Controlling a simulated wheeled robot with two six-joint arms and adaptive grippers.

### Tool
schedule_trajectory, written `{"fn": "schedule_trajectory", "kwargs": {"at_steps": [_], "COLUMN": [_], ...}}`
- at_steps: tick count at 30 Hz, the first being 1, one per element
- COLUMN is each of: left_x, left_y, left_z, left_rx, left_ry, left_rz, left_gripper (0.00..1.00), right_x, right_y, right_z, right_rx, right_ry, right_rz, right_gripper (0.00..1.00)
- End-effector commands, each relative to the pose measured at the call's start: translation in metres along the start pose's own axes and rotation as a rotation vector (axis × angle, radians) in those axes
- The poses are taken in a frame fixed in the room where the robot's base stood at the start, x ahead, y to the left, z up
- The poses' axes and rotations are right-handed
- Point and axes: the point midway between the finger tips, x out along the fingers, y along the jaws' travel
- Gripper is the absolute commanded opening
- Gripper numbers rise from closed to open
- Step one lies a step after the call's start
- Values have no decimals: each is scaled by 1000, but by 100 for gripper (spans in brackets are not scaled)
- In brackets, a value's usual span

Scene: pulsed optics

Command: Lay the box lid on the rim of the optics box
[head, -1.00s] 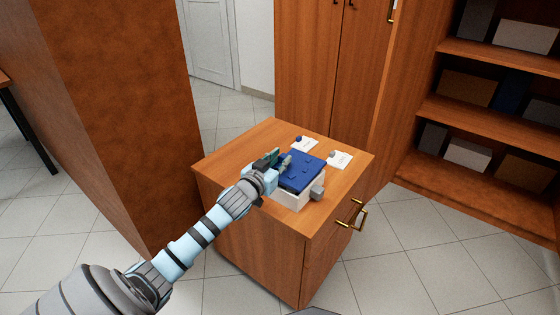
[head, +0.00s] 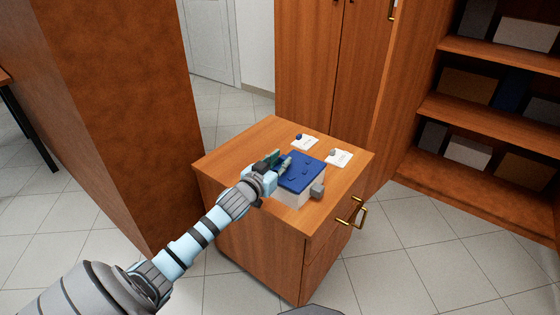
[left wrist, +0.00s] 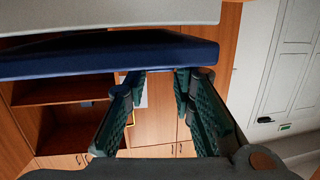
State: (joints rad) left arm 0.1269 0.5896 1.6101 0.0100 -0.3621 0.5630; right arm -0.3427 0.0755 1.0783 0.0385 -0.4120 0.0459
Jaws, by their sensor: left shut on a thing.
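The blue box lid (head: 303,177) is over the white optics box (head: 290,196) on the wooden cabinet top. My left gripper (head: 283,162) reaches in from the left at the lid's near left side and is shut on the lid. In the left wrist view the lid (left wrist: 110,55) runs across the top, with the pale box (left wrist: 110,12) beyond it and a dark line between them. The fingers (left wrist: 160,75) point at the lid there; their exact hold is hidden. I cannot tell whether the lid rests fully on the rim. My right gripper is not in view.
Two white cards lie behind the box, one with a blue piece (head: 299,137), one with a grey piece (head: 334,153). A small grey block (head: 317,191) is at the box's right side. The wooden cabinet (head: 240,150) has clear room at its left and right front.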

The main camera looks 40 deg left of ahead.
Motion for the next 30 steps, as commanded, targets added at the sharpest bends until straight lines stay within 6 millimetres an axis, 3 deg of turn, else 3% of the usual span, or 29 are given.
{"fn": "schedule_trajectory", "kwargs": {"at_steps": [23,24,28,30], "left_x": [1,1,1,1], "left_y": [0,0,0,0], "left_z": [6,6,6,6], "left_rx": [0,0,0,0], "left_ry": [0,1,1,1], "left_rz": [0,0,0,0], "left_gripper": [0,25,45,46], "right_x": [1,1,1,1], "right_y": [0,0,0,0], "right_z": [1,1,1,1], "right_rx": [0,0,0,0], "right_ry": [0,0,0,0], "right_rz": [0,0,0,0], "right_gripper": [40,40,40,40]}}
